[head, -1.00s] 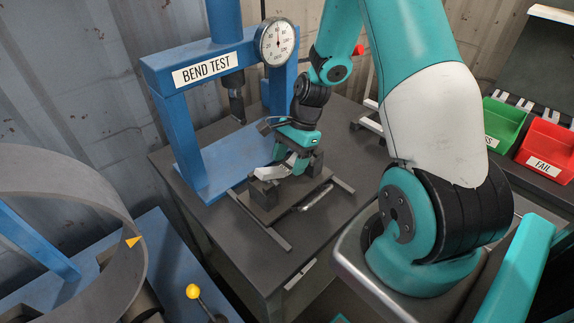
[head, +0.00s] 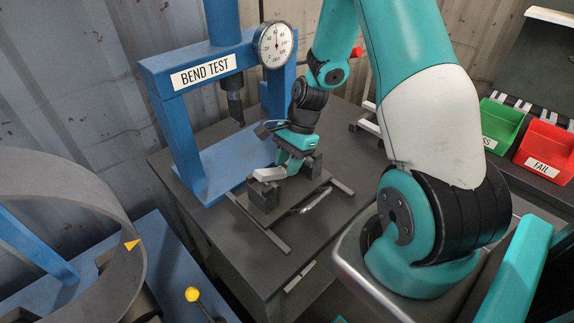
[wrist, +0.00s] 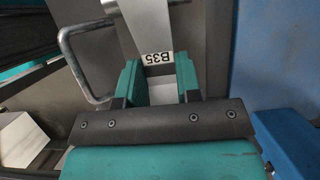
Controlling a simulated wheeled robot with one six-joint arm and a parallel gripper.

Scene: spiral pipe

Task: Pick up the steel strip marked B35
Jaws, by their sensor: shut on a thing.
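The steel strip marked B35 (wrist: 150,28) lies between the teal fingers of my gripper (wrist: 158,82) in the wrist view, its label facing the camera. The fingers are shut on it, and the strip runs on past them towards the top edge. In the head view my gripper (head: 287,163) points down at the dark fixture on the table, and the bright end of the strip (head: 268,175) shows by the near dark block. Whether the strip touches the blocks I cannot tell. The fingertips are partly hidden there.
The blue bend test press (head: 187,130) with its dial (head: 275,43) stands just behind and left. A dark block (head: 264,194) and a metal handle (head: 315,201) are close to my gripper. A green bin (head: 500,122) and a red FAIL bin (head: 545,150) stand at the right.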

